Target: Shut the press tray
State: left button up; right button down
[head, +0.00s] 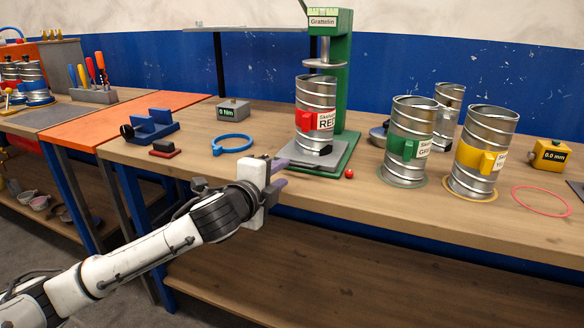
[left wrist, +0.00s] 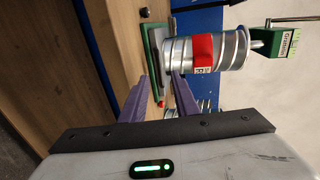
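The green press (head: 341,90), labelled Grattelin, stands on the bench. Its grey tray (head: 291,157) sits at the base, with a ribbed metal duct (head: 316,92) with a red band upright on it. How far the tray is out is hard to tell. My left gripper (head: 279,177) is at the bench's front edge, just in front and to the left of the tray. Its two purple fingers are apart and empty. In the left wrist view, the fingers (left wrist: 168,88) point towards the press base, with the red-banded duct (left wrist: 205,52) beyond. My right gripper is not in view.
Green-banded (head: 408,125) and yellow-banded (head: 481,145) ducts stand farther right.

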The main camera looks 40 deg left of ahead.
aim_at(293, 165)
pick_arm(q)
jog(key=x, duration=0.7)
jog(key=shift+w+f, duration=0.2)
jog(key=shift+w, duration=0.15)
grip_shut()
jog(key=shift+a, duration=0.1)
